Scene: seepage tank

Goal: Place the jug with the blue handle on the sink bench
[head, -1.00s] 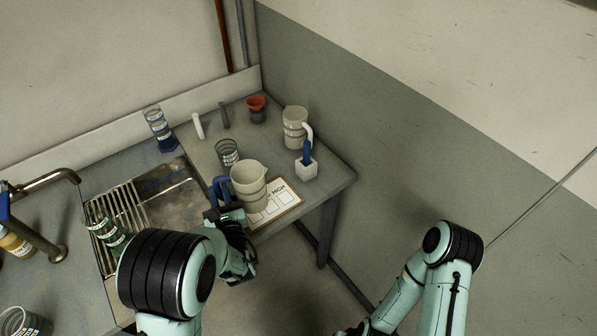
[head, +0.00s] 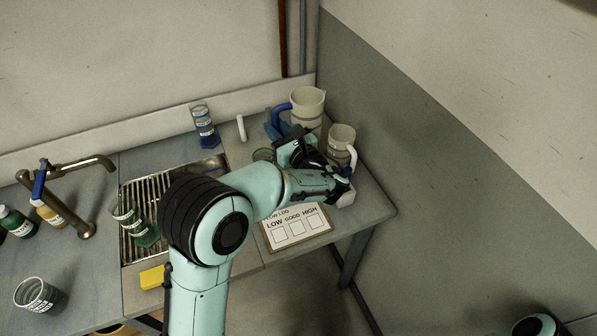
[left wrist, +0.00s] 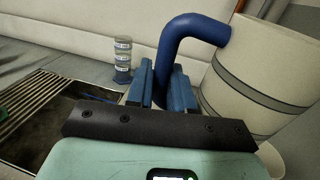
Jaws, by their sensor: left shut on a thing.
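The jug with the blue handle (head: 308,105) is a pale jug with grey bands, at the back right of the bench top. It also shows in the left wrist view (left wrist: 268,75), at the right. My left gripper (head: 284,126) is shut on its blue handle (left wrist: 190,38), between the blue fingers (left wrist: 160,84). I cannot tell whether the jug touches the surface; its base is hidden. The sink bench (head: 85,185), grey with a ribbed drainer (head: 150,190), lies to the left. Only part of my right arm shows at bottom right.
A jug with a white handle (head: 341,138) stands close by my left wrist. A LOW/GOOD/HIGH card (head: 297,240) lies at the front edge. Stacked containers (head: 204,128) and a white rod (head: 241,127) stand at the back. A tap (head: 75,205) and green tumblers (head: 140,228) are left.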

